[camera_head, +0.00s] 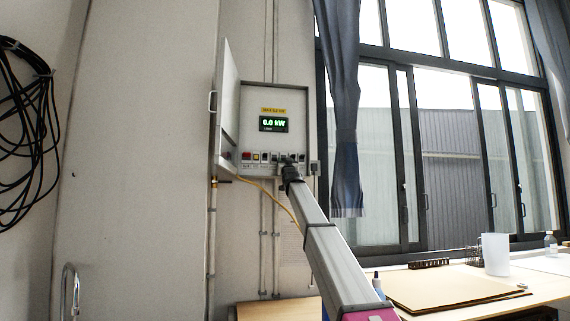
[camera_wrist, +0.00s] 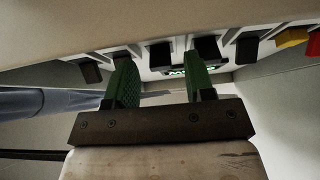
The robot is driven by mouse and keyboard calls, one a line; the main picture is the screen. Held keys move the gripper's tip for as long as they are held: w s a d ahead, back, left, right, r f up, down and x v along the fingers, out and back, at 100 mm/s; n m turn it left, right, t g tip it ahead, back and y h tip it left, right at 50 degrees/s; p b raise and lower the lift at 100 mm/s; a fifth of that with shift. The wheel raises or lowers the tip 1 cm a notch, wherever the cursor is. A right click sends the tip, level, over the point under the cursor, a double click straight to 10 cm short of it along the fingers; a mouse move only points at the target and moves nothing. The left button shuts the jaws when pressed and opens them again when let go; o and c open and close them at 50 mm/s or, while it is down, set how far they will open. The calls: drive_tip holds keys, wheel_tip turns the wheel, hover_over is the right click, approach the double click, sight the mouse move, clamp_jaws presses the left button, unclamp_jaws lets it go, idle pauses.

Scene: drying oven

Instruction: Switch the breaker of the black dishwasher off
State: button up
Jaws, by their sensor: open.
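The open grey breaker box (camera_head: 245,110) hangs on the wall in the head view. Its row of switches runs along the bottom, with a red switch (camera_head: 246,155) and a yellow switch (camera_head: 256,156) at the left and black ones to the right. The labels are too small to read, so I cannot tell which is the dishwasher's. My gripper (camera_head: 287,162) is at the right part of this row. In the wrist view my gripper (camera_wrist: 159,78) is open, its green fingers apart, with a black switch (camera_wrist: 160,54) beyond the gap. Contact cannot be told.
A lit display (camera_head: 273,124) reads 0.0 kW above the switches. The box door (camera_head: 228,95) stands open at the left. A yellow cable (camera_head: 262,190) hangs below. A curtain (camera_head: 344,110) and windows are at the right, above a worktop holding a board (camera_head: 445,290).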

drive_tip(key=v, duration=1)
